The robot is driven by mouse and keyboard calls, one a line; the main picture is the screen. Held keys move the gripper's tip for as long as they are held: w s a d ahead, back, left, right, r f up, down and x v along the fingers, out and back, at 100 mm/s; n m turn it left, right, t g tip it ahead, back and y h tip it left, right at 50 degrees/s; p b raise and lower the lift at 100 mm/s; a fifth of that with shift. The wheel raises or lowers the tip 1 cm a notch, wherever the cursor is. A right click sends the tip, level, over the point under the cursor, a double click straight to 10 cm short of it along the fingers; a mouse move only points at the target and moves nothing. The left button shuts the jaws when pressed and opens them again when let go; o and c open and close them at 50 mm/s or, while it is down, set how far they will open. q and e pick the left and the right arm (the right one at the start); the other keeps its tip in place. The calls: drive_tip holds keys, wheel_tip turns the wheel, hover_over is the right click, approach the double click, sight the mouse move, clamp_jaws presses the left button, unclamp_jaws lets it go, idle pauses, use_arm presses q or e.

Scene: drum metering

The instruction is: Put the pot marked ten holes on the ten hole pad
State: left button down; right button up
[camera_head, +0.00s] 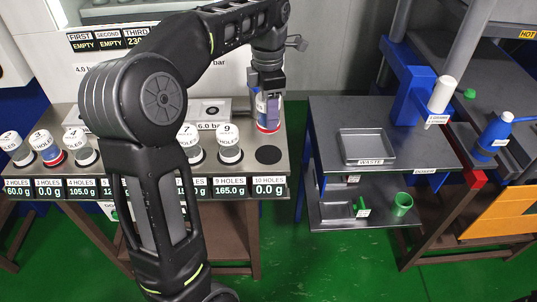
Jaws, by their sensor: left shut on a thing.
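My left gripper (267,106) is shut on a pot (268,127), above the back right part of the metering bench. Only the pot's red lower edge and a bit of its side show; its marking is hidden by the fingers. The ten hole pad (268,154) is a bare black disc at the bench's right end, nearer the front than the pot. Its display (269,190) reads 10 HOLES, 0.0 g. I cannot tell if the pot touches the bench. My right gripper is not in view.
The nine hole pot (230,145) and seven hole pot (190,145) stand just left of the bare pad. More marked pots stand at the left end. My left arm hides the bench's middle. A table with a waste tray (367,161) is on the right, past a gap.

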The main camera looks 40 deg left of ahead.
use_arm(q)
drive_tip(key=shift+f, duration=3.1)
wheel_tip(320, 180, down, 4)
drive_tip(key=shift+r, duration=0.2)
drive_tip(key=shift+f, duration=0.1)
drive_tip(key=shift+f, duration=0.1)
drive_tip(key=c, duration=0.6)
unclamp_jaws()
